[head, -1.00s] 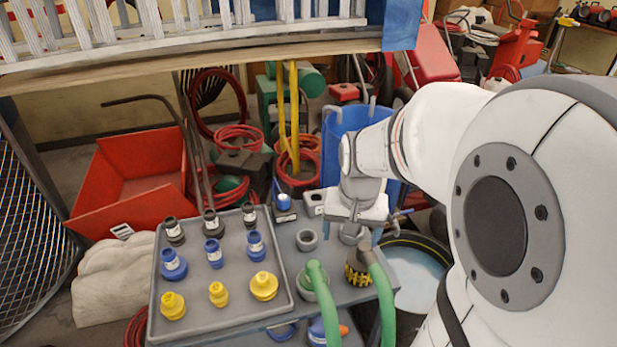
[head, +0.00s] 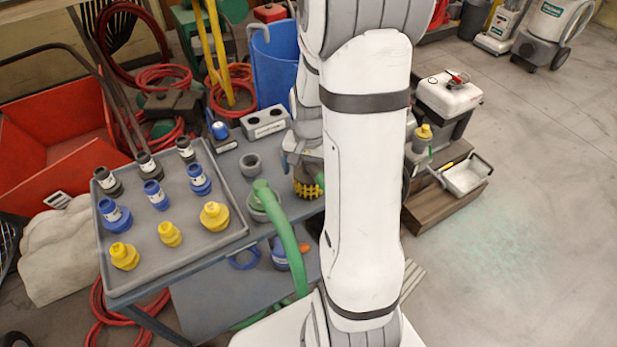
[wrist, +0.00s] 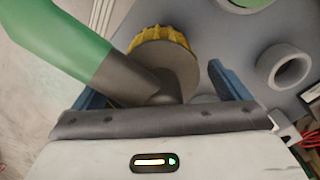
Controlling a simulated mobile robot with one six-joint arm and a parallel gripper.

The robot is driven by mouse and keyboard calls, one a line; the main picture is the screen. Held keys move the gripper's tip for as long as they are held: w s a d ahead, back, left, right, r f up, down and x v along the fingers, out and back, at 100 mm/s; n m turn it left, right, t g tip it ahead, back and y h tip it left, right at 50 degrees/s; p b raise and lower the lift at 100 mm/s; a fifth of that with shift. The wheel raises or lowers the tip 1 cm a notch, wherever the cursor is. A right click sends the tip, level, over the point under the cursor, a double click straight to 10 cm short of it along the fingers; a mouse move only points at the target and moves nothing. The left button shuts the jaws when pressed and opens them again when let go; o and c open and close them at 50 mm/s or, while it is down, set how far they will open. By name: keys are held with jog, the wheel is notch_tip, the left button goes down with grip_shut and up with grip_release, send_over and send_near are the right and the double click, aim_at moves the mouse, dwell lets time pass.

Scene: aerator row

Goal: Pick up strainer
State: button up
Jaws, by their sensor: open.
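The strainer, a yellow ribbed piece with a dark top and a green hose, stands on the grey cart top in the head view (head: 306,187), partly hidden by my arm. In the wrist view the strainer (wrist: 165,52) is seen from above, its dark neck between my blue fingers. My gripper (wrist: 150,80) is open, with one finger on each side of the neck; I cannot tell whether they touch it. In the head view my gripper (head: 297,153) is just above the strainer and mostly hidden behind my arm.
A grey tray (head: 232,232) with several black, blue and yellow fittings lies left on the cart. A grey ring (head: 250,165) and another green hose (head: 284,235) are close to the strainer. A blue bin (head: 275,70) stands behind.

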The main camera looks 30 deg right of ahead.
jog(key=shift+f, duration=0.3)
jog(key=shift+c, duration=0.5)
jog(key=c, duration=1.2)
